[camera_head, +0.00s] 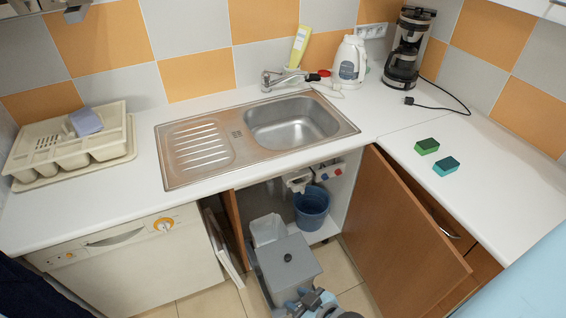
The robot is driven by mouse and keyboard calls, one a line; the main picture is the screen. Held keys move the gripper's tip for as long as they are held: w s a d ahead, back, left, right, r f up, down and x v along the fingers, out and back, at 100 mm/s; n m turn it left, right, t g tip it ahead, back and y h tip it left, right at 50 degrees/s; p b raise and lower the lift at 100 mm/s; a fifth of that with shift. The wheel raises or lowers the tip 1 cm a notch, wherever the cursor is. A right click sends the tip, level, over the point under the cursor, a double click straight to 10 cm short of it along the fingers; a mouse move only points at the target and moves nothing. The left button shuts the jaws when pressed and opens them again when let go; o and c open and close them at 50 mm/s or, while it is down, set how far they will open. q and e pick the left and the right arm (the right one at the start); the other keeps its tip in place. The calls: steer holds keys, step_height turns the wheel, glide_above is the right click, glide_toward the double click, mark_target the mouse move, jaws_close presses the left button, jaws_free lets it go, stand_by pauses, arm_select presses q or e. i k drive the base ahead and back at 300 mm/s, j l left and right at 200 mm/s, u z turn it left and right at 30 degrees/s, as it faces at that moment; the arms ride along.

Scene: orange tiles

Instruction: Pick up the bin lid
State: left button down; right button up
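The bin lid (280,268) is a grey square with a small dark round knob (288,257) on top. It sits inside or in front of the open cupboard under the sink, above the bin, whose body is mostly hidden. A pale translucent container (267,231) stands just behind it. My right gripper (308,299) is at the bottom edge, dark and partly cut off, close to the lid's near edge and below the knob in the picture. Whether it touches the lid or how its fingers stand is unclear. My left gripper is not in view.
An open wooden cupboard door (400,240) stands to the right. A blue bucket (312,207) is inside the cupboard. A white dishwasher (130,265) is at left. The worktop holds a sink (290,122), two sponges (427,146), a kettle (349,62) and a coffee maker (407,50).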

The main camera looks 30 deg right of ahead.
mark_target(285, 263)
steer(key=z, duration=0.95)
